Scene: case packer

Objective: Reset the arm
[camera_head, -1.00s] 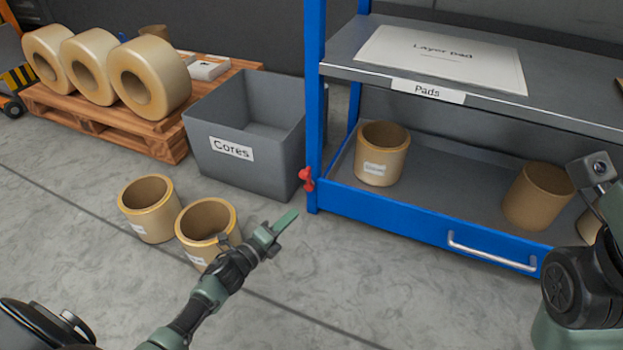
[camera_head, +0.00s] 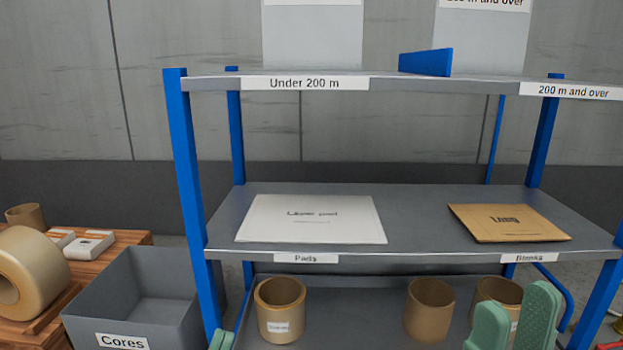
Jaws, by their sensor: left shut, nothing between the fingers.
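My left gripper (camera_head: 221,340) shows only as green fingertips at the bottom edge, in front of the shelf's left post. It is shut and empty. My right gripper (camera_head: 513,318) shows as two green fingers at the bottom right. They stand apart with nothing seen between them, in front of the lower shelf and partly covering a brown core (camera_head: 497,291). Both arms are otherwise out of frame.
A blue-post shelf (camera_head: 185,190) holds a white layer pad (camera_head: 312,219) and a brown blank (camera_head: 508,222) on its middle level. Cores (camera_head: 280,310) stand on the lower level. A grey Cores bin (camera_head: 85,315) and a pallet with a tape roll (camera_head: 40,270) are at left.

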